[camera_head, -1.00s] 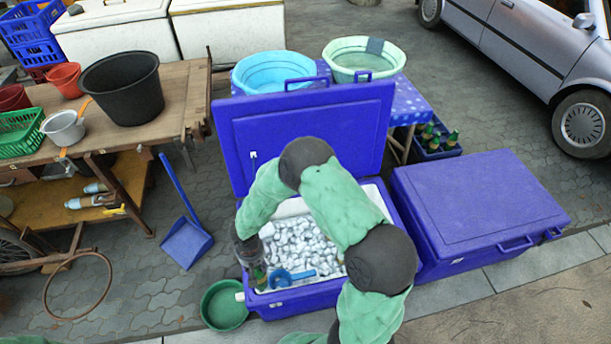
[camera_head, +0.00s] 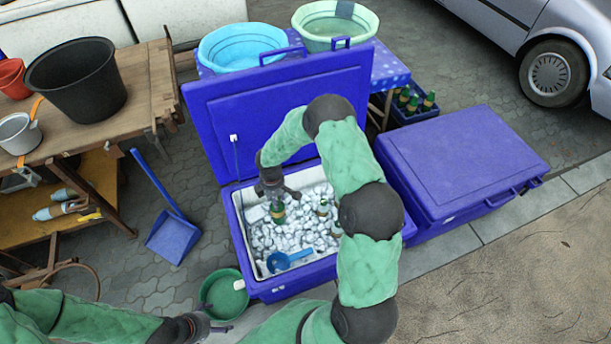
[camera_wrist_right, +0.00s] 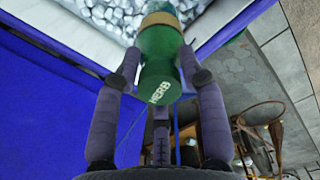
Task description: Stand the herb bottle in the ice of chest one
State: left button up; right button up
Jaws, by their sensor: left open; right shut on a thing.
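The open blue chest (camera_head: 240,240) is full of ice (camera_head: 265,243), which also shows at the top of the right wrist view (camera_wrist_right: 100,12). My right gripper (camera_head: 275,193) is over the far left part of the ice. It is shut on the green herb bottle (camera_head: 278,211), whose HERB lettering and tan band show in the right wrist view (camera_wrist_right: 160,72). The bottle looks roughly upright in the head view; I cannot tell whether it touches the ice. My left gripper (camera_head: 208,327) is open and empty, low outside the chest, near the green basin.
A blue scoop (camera_head: 288,260) lies at the front. The raised lid (camera_head: 280,100) stands behind. A closed blue chest (camera_head: 460,155) is at right, a green basin (camera_head: 224,294) at front left.

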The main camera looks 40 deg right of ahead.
jog(key=w+d+f+n+b, duration=0.1)
jog(key=w+d+f+n, duration=0.15)
jog(key=d+n, duration=0.6)
jog(key=w+d+f+n+b, duration=0.2)
jog(key=d+f+n, duration=0.1)
jog(key=d+n, duration=0.5)
notch_tip(320, 180, down, 26)
jog(key=b, duration=1)
jog(key=shift+w+d+r+m, duration=0.15)
jog(key=shift+d+m, duration=0.3)
jog(key=shift+f, duration=0.5)
dwell(1.0)
jog(key=o, duration=1.7)
jog(key=shift+a, duration=0.1)
